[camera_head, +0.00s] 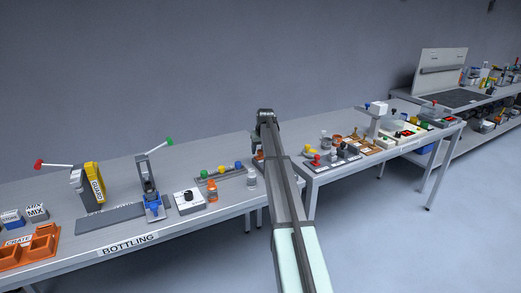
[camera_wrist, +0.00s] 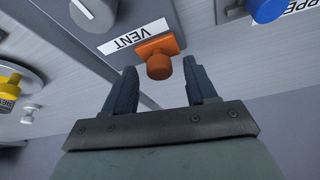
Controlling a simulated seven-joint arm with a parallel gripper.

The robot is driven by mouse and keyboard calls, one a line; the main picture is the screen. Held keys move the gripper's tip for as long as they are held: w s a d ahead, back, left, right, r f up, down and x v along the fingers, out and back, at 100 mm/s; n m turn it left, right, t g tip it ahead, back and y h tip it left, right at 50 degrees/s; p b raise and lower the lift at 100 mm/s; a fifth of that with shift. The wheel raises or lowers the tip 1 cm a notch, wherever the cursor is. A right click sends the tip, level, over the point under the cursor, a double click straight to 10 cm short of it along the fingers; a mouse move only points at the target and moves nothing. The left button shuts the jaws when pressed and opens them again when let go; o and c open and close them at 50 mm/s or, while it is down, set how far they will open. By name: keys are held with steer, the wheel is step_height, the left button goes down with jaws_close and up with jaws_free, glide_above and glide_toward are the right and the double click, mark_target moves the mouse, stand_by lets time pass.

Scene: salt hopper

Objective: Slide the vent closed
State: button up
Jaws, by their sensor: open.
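The vent slide is an orange block with a round orange knob (camera_wrist: 159,66), beside a white plate labelled VENT (camera_wrist: 134,36) in the wrist view. My gripper (camera_wrist: 161,72) is open, its two dark fingers apart. The knob lies near the fingertips, roughly centred between them in the picture, with a gap on each side. I cannot tell whether the knob is in depth between the fingers or just beyond them. In the head view my arm covers this area, and my fingers cannot be made out.
A grey round knob (camera_wrist: 94,12) is at the upper left and a blue knob (camera_wrist: 266,9) at the upper right of the wrist view. A yellow-handled part (camera_wrist: 10,92) is at the left. In the head view, the bottling table (camera_head: 100,251) holds several stations.

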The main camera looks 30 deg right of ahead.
steer(key=shift+c, duration=0.5)
jaws_close()
steer(key=shift+d, duration=2.75)
steer(key=shift+o, duration=0.5)
jaws_free()
